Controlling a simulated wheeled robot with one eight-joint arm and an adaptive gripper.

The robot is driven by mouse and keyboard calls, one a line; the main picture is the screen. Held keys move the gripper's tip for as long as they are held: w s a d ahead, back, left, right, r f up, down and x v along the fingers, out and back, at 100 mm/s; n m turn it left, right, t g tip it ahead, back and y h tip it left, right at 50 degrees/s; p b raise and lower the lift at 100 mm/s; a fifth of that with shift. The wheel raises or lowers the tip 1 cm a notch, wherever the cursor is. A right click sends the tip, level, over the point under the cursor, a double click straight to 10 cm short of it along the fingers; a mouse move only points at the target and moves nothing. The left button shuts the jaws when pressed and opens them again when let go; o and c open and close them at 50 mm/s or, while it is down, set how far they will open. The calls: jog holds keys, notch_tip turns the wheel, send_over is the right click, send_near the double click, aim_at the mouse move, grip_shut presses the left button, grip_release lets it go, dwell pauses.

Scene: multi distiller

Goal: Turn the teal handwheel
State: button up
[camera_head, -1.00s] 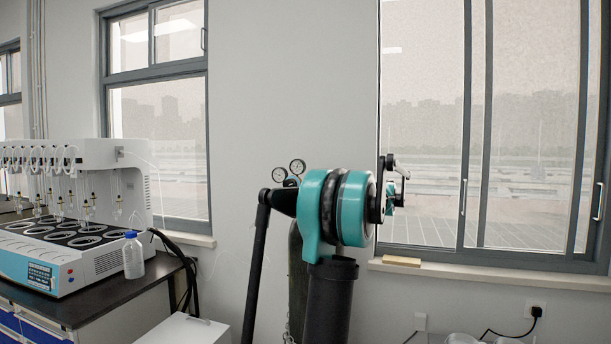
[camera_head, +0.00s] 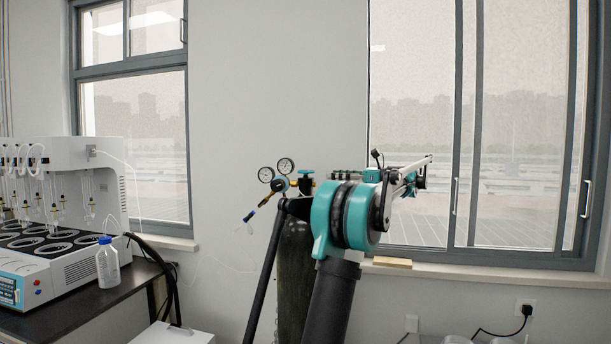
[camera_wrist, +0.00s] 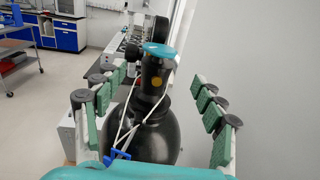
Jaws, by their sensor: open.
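The teal handwheel (camera_head: 306,173) sits on top of a dark gas cylinder (camera_head: 295,265), just left of my arm in the head view. In the wrist view, the teal handwheel (camera_wrist: 160,50) tops the cylinder's black neck, beyond my fingers. My gripper (camera_wrist: 158,85) is open, its green-padded fingers to the left and right with the cylinder seen between them. Nothing is held. In the head view, my gripper (camera_head: 346,175) shows as small green pads to the right of the handwheel, apart from it. My arm partly hides the cylinder.
Two round pressure gauges (camera_head: 275,170) and a regulator stand left of the handwheel. A distiller (camera_head: 60,225) and a plastic bottle (camera_head: 107,262) stand on a dark bench at left. A wall with windows lies behind. White tubing hangs by the cylinder's neck in the wrist view.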

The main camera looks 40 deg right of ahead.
aim_at(307, 174)
jog(key=x, duration=1.1)
jog(key=shift+w+a+f, duration=0.1)
jog(key=shift+w, duration=0.05)
jog(key=c, duration=1)
jog(key=shift+c, duration=0.2)
jog(key=shift+h, duration=0.3)
jog(key=m+t+h, duration=0.2)
jog(key=m+h, duration=0.1)
jog(key=h, duration=0.1)
jog(key=shift+a+h, duration=0.1)
jog(key=shift+h, duration=0.2)
jog(key=shift+m+t+h, duration=0.6)
jog(key=shift+m+h, duration=1.6)
jog(key=shift+h, duration=1.2)
